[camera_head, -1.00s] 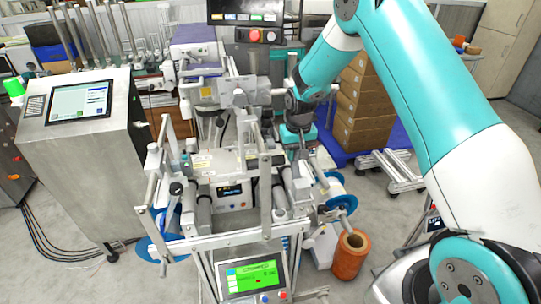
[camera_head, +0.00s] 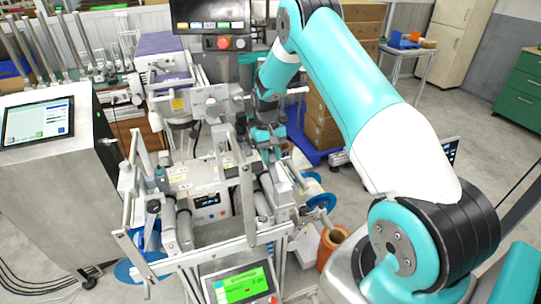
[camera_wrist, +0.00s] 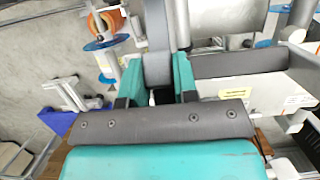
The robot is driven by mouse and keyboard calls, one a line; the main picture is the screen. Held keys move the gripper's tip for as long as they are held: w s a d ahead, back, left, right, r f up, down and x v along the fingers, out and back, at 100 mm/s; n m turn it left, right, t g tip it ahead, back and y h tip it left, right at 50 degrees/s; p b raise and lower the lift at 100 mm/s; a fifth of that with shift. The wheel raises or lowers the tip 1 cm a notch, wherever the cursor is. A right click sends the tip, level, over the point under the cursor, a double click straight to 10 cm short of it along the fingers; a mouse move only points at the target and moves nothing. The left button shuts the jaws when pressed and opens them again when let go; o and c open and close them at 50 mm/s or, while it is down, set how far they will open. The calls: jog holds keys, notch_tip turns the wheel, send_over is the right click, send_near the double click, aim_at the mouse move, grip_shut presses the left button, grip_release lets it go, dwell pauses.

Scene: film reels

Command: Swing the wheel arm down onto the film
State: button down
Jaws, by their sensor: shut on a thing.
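My gripper (camera_head: 266,140) is at the right side of the film machine (camera_head: 205,170), among its rollers and brackets. In the wrist view, the two teal fingers of my gripper (camera_wrist: 158,90) are shut on a dark grey bar (camera_wrist: 157,45), which looks like the wheel arm; its wheel is not clearly visible. The grip is largely hidden in the head view. A blue-flanged film reel (camera_head: 320,197) is at the machine's right side, and another blue reel (camera_head: 148,262) is at its lower left. I cannot make out the film web.
A steel cabinet with a screen (camera_head: 38,122) stands at left. A monitor (camera_head: 215,14) hangs above the machine, and a lit control panel (camera_head: 240,288) is at its front. Stacked boxes (camera_head: 322,125) stand behind my arm.

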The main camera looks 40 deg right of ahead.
jog(key=shift+a, duration=0.1)
jog(key=c, duration=0.9)
grip_release()
jog(key=shift+w+r, duration=0.1)
jog(key=shift+r, duration=0.1)
jog(key=b+v, duration=0.4)
jog(key=v, duration=1.3)
